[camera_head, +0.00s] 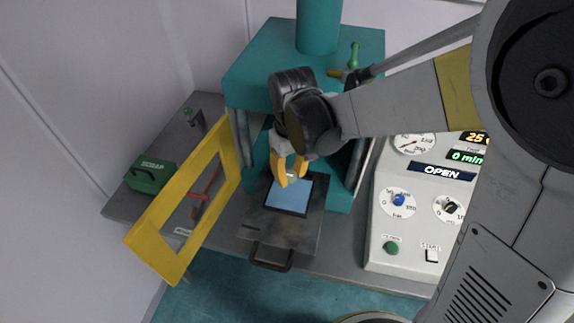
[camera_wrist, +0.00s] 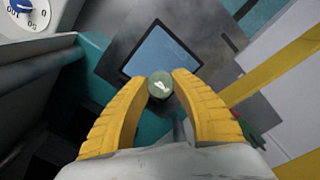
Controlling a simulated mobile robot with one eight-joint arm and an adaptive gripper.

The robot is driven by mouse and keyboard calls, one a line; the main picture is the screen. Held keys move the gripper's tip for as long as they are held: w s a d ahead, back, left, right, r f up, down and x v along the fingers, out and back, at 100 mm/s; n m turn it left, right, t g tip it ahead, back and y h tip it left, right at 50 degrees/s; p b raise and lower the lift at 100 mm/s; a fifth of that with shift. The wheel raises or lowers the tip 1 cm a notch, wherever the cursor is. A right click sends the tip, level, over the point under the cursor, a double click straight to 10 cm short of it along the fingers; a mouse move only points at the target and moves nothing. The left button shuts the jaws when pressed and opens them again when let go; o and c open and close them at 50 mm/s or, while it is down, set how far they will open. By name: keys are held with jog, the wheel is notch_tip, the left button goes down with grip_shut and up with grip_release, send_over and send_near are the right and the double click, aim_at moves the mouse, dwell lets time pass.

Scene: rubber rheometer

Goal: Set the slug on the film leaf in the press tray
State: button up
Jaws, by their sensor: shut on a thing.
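My gripper (camera_head: 290,178) has orange fingers and hangs just above the press tray. In the wrist view the gripper (camera_wrist: 160,86) is shut on a small round greenish slug (camera_wrist: 160,88) with a pale mark on its face. In the head view the slug (camera_head: 292,177) is small and partly hidden between the fingertips. The blue film leaf (camera_head: 286,198) lies flat in the dark recess of the grey press tray (camera_head: 268,231). In the wrist view the film leaf (camera_wrist: 158,52) shows beyond the slug. The slug appears above the leaf's back edge; I cannot tell the gap.
A yellow guard frame (camera_head: 165,250) stands swung open left of the tray. The teal press (camera_head: 255,75) rises behind. A control panel (camera_head: 405,235) reading OPEN stands right. A green scrap box (camera_head: 150,175) and a red-handled tool (camera_head: 200,208) lie left.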

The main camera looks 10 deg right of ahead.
aim_at(290, 193)
jog(key=shift+s+f+b, duration=0.1)
jog(key=shift+f+b, duration=0.45)
jog(key=shift+f, duration=2.25)
jog(key=shift+f, duration=0.1)
jog(key=o, duration=0.8)
notch_tip(290, 193, up, 12)
jog(key=p, duration=0.2)
jog(key=shift+p, duration=0.35)
jog(key=s+d+r+m+t, duration=0.2)
jog(key=s+d, duration=0.1)
jog(key=d, duration=0.1)
jog(key=s+d+r+m+t, duration=0.2)
jog(key=s+d, duration=0.2)
jog(key=d, duration=0.1)
jog(key=s+d+r+m+t, duration=0.2)
jog(key=s+d+r+t, duration=0.1)
jog(key=d, duration=0.1)
jog(key=shift+s+d, duration=0.15)
jog(key=shift+s, duration=0.15)
